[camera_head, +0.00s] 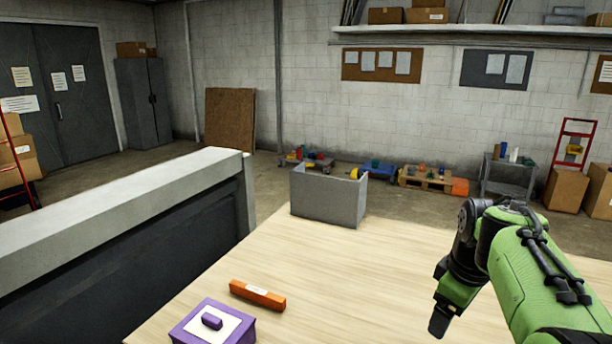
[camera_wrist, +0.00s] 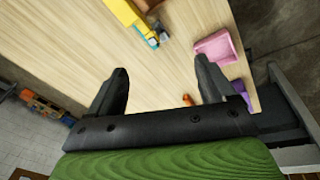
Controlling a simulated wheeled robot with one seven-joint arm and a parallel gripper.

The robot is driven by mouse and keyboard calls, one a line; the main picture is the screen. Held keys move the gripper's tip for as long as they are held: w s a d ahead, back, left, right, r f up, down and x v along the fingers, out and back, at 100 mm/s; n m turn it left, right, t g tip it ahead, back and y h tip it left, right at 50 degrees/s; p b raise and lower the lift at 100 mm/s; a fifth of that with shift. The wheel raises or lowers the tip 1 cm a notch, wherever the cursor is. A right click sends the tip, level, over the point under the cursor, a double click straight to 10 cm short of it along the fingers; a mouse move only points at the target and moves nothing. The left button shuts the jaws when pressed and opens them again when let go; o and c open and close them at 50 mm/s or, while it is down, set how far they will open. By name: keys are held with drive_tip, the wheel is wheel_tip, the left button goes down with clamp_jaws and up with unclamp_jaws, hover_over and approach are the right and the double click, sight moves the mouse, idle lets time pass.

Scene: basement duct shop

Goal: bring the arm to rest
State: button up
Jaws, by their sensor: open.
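My arm (camera_head: 535,275) is green and reaches in from the right side of the head view, over the right part of the wooden table. My gripper (camera_head: 440,318) hangs at its end, pointing down. In the wrist view my gripper (camera_wrist: 160,85) has its two dark fingers wide apart with nothing held between them. The pale table top (camera_wrist: 170,50) lies beyond the fingers.
On the table (camera_head: 370,290) are a grey open bin (camera_head: 328,196), an orange bar (camera_head: 257,295) and a purple box (camera_head: 213,325). A yellow object (camera_wrist: 122,12) and a pink one (camera_wrist: 214,46) show in the wrist view. A grey partition (camera_head: 110,235) stands left.

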drive_tip(key=s+a+f+m+t, duration=0.1)
drive_tip(key=s+a+m, duration=0.2)
drive_tip(key=s, duration=0.8)
drive_tip(key=s+a+f+m+t, duration=0.1)
drive_tip(key=s+a+m, duration=0.3)
drive_tip(key=s+a, duration=0.4)
drive_tip(key=s+t, duration=0.1)
drive_tip(key=s, duration=0.1)
drive_tip(key=shift+s+f+m+y, duration=0.3)
drive_tip(key=shift+s+f, duration=0.1)
